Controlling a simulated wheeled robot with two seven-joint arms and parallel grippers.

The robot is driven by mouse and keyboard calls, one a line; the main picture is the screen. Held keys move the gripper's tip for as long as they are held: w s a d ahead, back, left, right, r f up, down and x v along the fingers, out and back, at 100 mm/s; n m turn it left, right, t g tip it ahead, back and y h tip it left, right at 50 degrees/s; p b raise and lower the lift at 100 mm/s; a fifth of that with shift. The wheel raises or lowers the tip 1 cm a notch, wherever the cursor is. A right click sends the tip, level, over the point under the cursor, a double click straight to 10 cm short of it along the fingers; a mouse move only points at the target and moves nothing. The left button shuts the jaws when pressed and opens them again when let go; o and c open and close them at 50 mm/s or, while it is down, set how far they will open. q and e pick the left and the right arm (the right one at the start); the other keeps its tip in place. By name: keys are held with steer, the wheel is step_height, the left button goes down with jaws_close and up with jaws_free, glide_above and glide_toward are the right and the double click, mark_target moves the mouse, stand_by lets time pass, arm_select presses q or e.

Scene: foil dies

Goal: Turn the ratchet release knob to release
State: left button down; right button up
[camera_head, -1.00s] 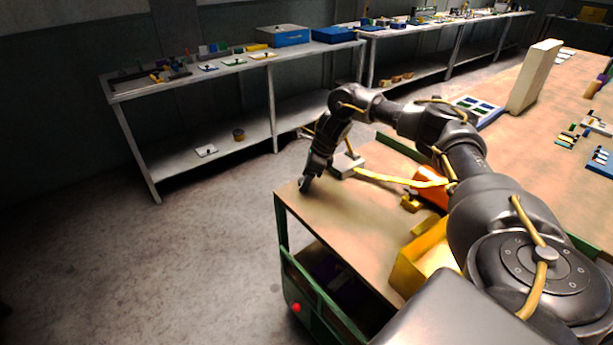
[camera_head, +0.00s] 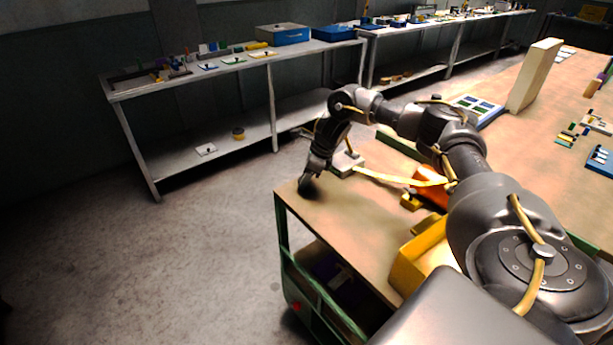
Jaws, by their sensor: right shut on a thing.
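My right gripper (camera_head: 308,186) points down at the near left corner of the wooden bench top (camera_head: 340,213). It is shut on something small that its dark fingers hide. I cannot make out the ratchet release knob, nor tell whether it is the thing held. A pale block (camera_head: 347,164) stands on the bench just behind and right of the gripper. A yellow strap-like strip (camera_head: 395,178) runs from near the block to an orange object (camera_head: 432,187), partly behind my arm. My left gripper is out of view.
A yellow bin (camera_head: 420,262) stands on the bench near my arm. A tall beige panel (camera_head: 535,75) stands farther back. A small red round part (camera_head: 296,307) is on the green cart frame below. Grey shelves (camera_head: 190,85) line the wall. The floor at left is clear.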

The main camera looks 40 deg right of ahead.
steer(key=m+p, duration=0.1)
steer(key=m, duration=0.1)
steer(key=m+t+h+p, duration=0.1)
steer(key=m, duration=0.1)
steer(key=shift+s+a+r+m, duration=0.1)
steer(key=shift+a+r+m, duration=0.1)
steer(key=shift+m, duration=0.2)
steer(key=m+h+p, duration=0.1)
steer(key=m+p, duration=0.2)
steer(key=shift+r+m+h, duration=0.1)
steer(key=shift+m+h, duration=0.2)
steer(key=shift+h, duration=0.1)
steer(key=m+h+p, duration=0.1)
steer(key=m+p, duration=0.1)
steer(key=m+h+p, duration=0.1)
steer(key=m+p, duration=0.2)
steer(key=shift+a, duration=0.2)
steer(key=m+g+p, duration=0.1)
steer(key=m+p, duration=0.2)
steer(key=shift+h, duration=0.4)
steer(key=shift+m+h+p, duration=0.3)
steer(key=shift+m+p, duration=0.15)
steer(key=shift+m, duration=0.15)
steer(key=shift+f, duration=0.2)
steer(key=o, duration=1)
